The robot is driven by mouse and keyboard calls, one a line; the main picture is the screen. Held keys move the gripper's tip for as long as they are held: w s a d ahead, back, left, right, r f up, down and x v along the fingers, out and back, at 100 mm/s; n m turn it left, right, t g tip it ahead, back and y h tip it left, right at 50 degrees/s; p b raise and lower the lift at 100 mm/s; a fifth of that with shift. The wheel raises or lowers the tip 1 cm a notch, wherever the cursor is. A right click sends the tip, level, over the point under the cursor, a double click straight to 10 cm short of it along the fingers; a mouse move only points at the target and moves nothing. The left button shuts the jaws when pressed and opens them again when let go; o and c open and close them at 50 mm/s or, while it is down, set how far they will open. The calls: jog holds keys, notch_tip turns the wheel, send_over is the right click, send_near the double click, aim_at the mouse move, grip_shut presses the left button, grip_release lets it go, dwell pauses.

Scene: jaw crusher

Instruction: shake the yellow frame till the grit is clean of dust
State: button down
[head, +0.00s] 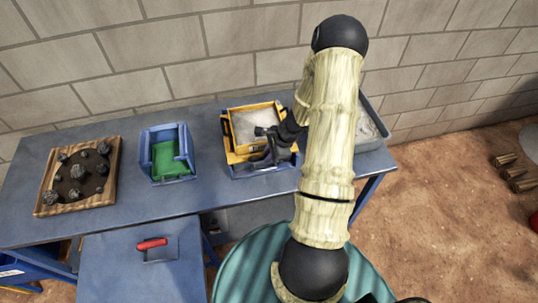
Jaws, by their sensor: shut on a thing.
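The yellow frame (234,155) sits on or just over a blue box (242,172) on the blue bench. Pale grit (254,122) fills the frame; at this size I cannot tell how much dust is in it. My gripper (262,158) is at the frame's front right side, shut on it. My black wrist and pale arm come in from the right and hide the frame's right edge and part of the grit.
On the blue bench (110,222), a wooden tray (44,208) of dark rocks stands at left. A blue box with a green inside (165,160) stands left of the frame. A grey bin (376,140) stands at right, partly behind my arm. A red-handled tool (152,244) lies on the lower surface in front.

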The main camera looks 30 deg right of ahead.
jog(key=w+p, duration=0.1)
jog(key=w+d+p, duration=0.1)
jog(key=w, duration=0.1)
jog(key=shift+w+r, duration=0.15)
jog(key=shift+w, duration=0.1)
jog(key=shift+w+d, duration=0.2)
jog(key=shift+w, duration=0.4)
jog(key=c, duration=1.4)
grip_release()
jog(key=shift+o, duration=0.2)
jog(key=b+v, duration=0.2)
jog(key=v, duration=1.5)
jog(key=shift+s+b, duration=0.2)
jog(key=shift+b, duration=0.15)
